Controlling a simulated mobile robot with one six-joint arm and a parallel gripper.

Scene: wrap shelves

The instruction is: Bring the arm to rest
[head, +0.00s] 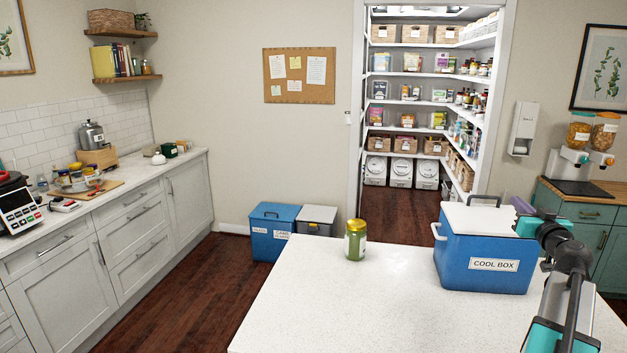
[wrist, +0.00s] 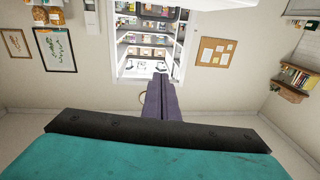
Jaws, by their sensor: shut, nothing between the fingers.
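My arm (head: 562,290) reaches up from the lower right in the head view. My gripper (head: 522,206) is at its far end, with purple fingers pointing left. It appears at the upper right corner of the blue cool box (head: 484,247), partly in front of it. I cannot tell the gap between them. In the wrist view the purple fingers (wrist: 162,97) lie together, shut and empty, pointing towards the pantry doorway. The wrist picture is turned over.
The white counter (head: 330,310) holds the cool box, with its white lid and handle, and a green jar (head: 355,240). Most of its front is clear. Behind are the shelved pantry (head: 420,100) and two floor bins (head: 274,230). A cereal dispenser (head: 580,150) stands right.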

